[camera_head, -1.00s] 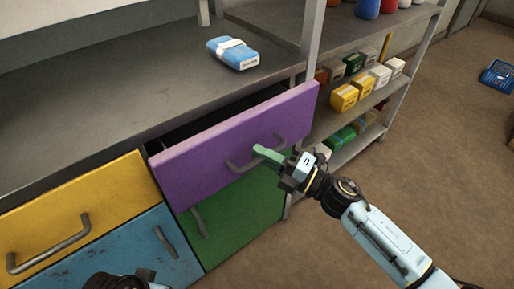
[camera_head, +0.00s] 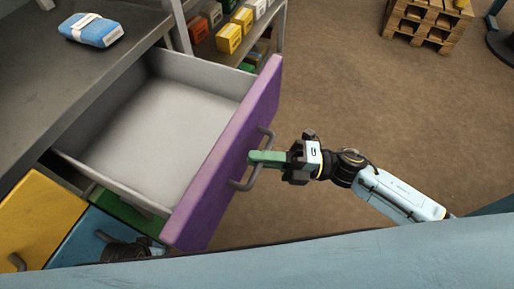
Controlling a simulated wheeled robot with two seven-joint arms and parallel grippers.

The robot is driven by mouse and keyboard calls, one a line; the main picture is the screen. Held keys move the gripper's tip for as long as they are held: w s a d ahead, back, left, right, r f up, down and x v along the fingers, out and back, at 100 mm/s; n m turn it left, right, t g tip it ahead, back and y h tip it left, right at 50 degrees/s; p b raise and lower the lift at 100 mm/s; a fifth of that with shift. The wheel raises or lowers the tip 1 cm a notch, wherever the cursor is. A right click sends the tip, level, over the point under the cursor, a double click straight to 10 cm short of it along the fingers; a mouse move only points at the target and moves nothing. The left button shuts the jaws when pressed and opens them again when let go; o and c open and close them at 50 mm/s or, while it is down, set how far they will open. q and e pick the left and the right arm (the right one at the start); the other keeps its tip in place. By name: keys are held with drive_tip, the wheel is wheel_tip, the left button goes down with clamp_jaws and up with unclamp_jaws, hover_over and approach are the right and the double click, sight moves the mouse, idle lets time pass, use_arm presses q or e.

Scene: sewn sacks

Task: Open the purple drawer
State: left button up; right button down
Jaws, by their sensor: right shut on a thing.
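The purple drawer (camera_head: 224,166) stands pulled well out of the workbench, and its grey inside is empty. Its metal handle (camera_head: 239,184) is on the front face. My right gripper (camera_head: 268,158), with green fingers, is shut on this handle from the right side. My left gripper (camera_head: 130,249) shows only as a dark part at the lower left, in front of the blue drawer; its fingers cannot be made out.
A yellow drawer (camera_head: 40,215) and a blue drawer (camera_head: 82,243) are at the lower left. A blue-and-white package (camera_head: 91,30) lies on the bench top. Shelves with small boxes (camera_head: 230,38) are behind. A wooden pallet stack (camera_head: 425,22) stands on the floor, far right.

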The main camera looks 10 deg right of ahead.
drive_tip(key=shift+s+d, duration=0.1)
drive_tip(key=c, duration=1.5)
unclamp_jaws()
drive_tip(key=shift+o, duration=0.2)
use_arm(q)
drive_tip(key=shift+a+f, duration=0.25)
drive_tip(key=shift+f, duration=0.05)
use_arm(e)
drive_tip(key=v, duration=1.3)
drive_tip(key=shift+d, duration=0.2)
use_arm(q)
drive_tip(key=shift+d, duration=0.1)
